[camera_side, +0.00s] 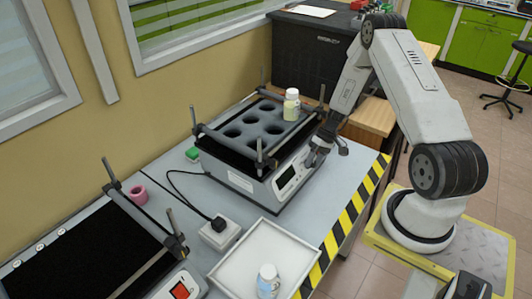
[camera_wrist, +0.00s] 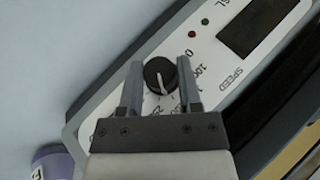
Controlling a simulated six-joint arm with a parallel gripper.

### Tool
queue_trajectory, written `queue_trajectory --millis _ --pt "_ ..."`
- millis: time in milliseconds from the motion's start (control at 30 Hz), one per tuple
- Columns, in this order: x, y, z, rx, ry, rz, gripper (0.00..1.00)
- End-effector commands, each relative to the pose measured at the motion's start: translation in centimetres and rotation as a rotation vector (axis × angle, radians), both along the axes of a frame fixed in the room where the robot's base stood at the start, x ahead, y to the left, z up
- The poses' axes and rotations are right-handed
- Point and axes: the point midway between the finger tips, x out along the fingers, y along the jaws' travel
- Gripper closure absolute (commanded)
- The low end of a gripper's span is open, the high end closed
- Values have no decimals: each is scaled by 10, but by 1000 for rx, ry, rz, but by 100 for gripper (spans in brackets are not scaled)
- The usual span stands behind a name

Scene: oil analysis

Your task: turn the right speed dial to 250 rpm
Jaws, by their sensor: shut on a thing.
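The right speed dial (camera_wrist: 160,75) is a round black knob with a white pointer line, on the white front panel of the shaker. My gripper (camera_wrist: 161,70) is shut on the dial, one finger on each side of it in the wrist view. The pointer slants down and slightly right in that view, toward printed numbers partly hidden by my gripper; the exact setting cannot be read. In the side view my gripper (camera_side: 325,150) is at the front panel of the right shaker (camera_side: 245,182) and hides the dial.
A bottle (camera_side: 291,104) stands in the shaker's black rack, close to my arm. A white tray (camera_side: 240,262) holds another bottle (camera_side: 268,281). A second shaker (camera_side: 80,262) is at lower left. A dark display (camera_wrist: 255,28) is beside the dial. A purple-and-white object (camera_wrist: 50,162) shows at lower left.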

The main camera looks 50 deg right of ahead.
Motion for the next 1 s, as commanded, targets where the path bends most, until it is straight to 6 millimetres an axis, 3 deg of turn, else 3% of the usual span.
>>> queue_trajectory --millis 33,67,133,167,633,1000 --pt "-1 0 -1 0 3 -1 100" --pt "-2 0 -1 0 4 0 50" --pt "-1 0 -1 0 3 -1 27" --pt "-1 0 -1 0 3 -1 21" --pt "-1 -4 5 -2 0 0 21" --pt "-5 -27 41 -4 -1 -2 21"
